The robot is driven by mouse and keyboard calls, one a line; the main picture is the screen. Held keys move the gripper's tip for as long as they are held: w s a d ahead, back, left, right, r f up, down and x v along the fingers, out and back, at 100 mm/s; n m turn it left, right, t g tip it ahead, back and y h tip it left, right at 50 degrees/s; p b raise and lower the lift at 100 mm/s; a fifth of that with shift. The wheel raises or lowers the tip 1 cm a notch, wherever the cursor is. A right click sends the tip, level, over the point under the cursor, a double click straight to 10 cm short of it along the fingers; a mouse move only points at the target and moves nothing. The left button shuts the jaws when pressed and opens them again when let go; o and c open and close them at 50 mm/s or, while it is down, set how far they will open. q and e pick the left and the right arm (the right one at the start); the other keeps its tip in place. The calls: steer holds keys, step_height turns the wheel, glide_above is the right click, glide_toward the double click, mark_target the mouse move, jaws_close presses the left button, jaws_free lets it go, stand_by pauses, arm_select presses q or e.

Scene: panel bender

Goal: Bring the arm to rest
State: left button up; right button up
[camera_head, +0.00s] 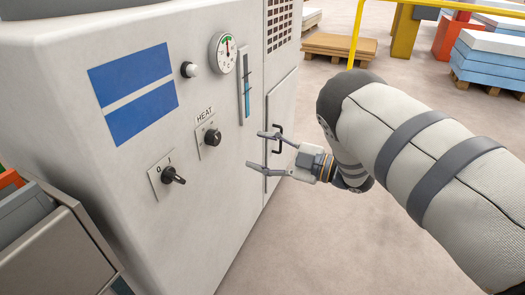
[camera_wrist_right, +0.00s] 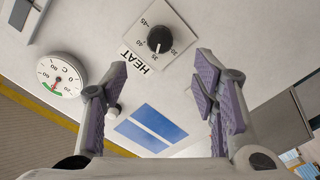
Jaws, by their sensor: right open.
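My right gripper (camera_head: 262,150) is open and empty in front of the grey machine panel (camera_head: 235,165) in the head view. Its arm comes in from the right. The heat knob (camera_head: 212,137) sits on the panel to the left of the fingertips, apart from them. In the right wrist view the two open fingers (camera_wrist_right: 160,100) frame the panel, with the heat knob (camera_wrist_right: 160,39) above between them. My left gripper does not show.
A 0/1 switch (camera_head: 172,176), a round gauge (camera_head: 222,54) and a door handle (camera_head: 277,138) are on the machine. Sheet stacks (camera_head: 488,62) and a wooden pallet (camera_head: 340,45) stand behind. The floor (camera_head: 310,245) below the gripper is clear.

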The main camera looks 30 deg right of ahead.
stand_by(0.3)
steer(key=s+d+f+m+g+h+p, duration=0.1)
steer(key=s+f+m+g+h+p, duration=0.25)
steer(key=s+f+m+h, duration=0.6)
steer(key=s+f+m+g+h+p, duration=0.1)
steer(key=s+f+m+g+p, duration=0.45)
steer(key=s, duration=0.85)
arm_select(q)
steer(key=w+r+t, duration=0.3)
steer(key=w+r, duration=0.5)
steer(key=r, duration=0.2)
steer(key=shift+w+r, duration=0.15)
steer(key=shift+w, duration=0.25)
arm_select(e)
steer(key=s+a+r+m+g, duration=0.1)
steer(key=s+g, duration=0.3)
steer(key=s, duration=1)
steer(key=s+a+r+m+g, duration=0.1)
steer(key=s+a+r+g, duration=0.1)
steer(key=s, duration=1.2)
steer(key=shift+s+a+g, duration=0.15)
steer(key=shift+a+g, duration=0.75)
steer(key=shift+a, duration=0.3)
steer(key=shift+h, duration=0.25)
